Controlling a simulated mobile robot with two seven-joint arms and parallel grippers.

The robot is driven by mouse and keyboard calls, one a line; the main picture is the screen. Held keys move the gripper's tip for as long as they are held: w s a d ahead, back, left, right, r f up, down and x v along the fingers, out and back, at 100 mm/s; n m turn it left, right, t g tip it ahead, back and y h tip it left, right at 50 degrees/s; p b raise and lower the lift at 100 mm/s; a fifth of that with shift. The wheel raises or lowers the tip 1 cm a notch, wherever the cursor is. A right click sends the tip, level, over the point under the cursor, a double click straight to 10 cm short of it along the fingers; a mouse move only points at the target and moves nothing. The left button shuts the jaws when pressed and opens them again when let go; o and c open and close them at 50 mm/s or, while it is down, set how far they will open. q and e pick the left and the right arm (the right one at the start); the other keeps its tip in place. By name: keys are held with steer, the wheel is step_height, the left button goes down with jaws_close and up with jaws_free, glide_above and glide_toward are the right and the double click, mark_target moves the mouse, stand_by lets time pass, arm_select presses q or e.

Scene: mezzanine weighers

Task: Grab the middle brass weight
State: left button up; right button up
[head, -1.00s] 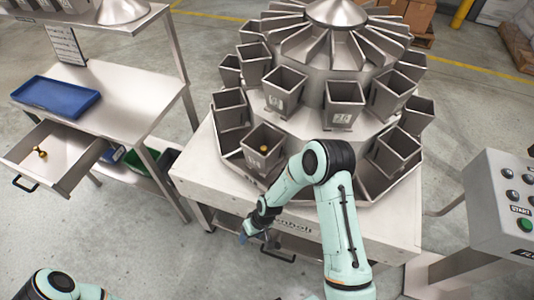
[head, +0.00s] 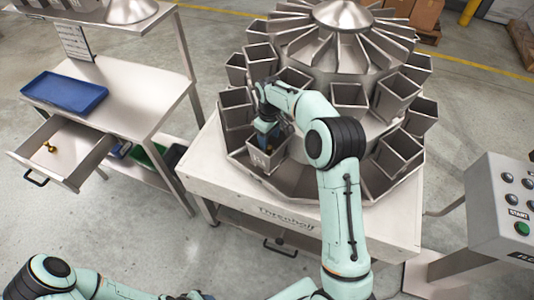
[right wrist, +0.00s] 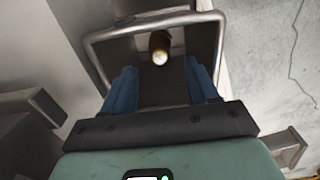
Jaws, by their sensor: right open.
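A brass weight (right wrist: 159,45) stands inside a steel bucket of the weigher. In the right wrist view it shows between and beyond the blue fingers of my right gripper (right wrist: 162,88), apart from both. That gripper is open and empty, reaching down into the bucket (head: 262,165). In the head view the gripper (head: 267,143) and wrist hide much of the bucket's inside. Another small brass weight (head: 48,147) lies in the open drawer (head: 75,160) on the left. My left arm (head: 60,280) shows at the bottom left; its gripper is out of frame.
Similar steel buckets (head: 350,97) ring the weigher closely around my right arm. A blue tray (head: 65,92) sits on the steel bench at left. A control box with a green button (head: 521,228) stands at right. Open floor lies between bench and weigher.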

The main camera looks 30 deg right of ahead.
mark_target(269, 147)
step_height(269, 147, down, 5)
steer(key=shift+r, duration=0.1)
jaws_close()
steer(key=shift+r, duration=0.1)
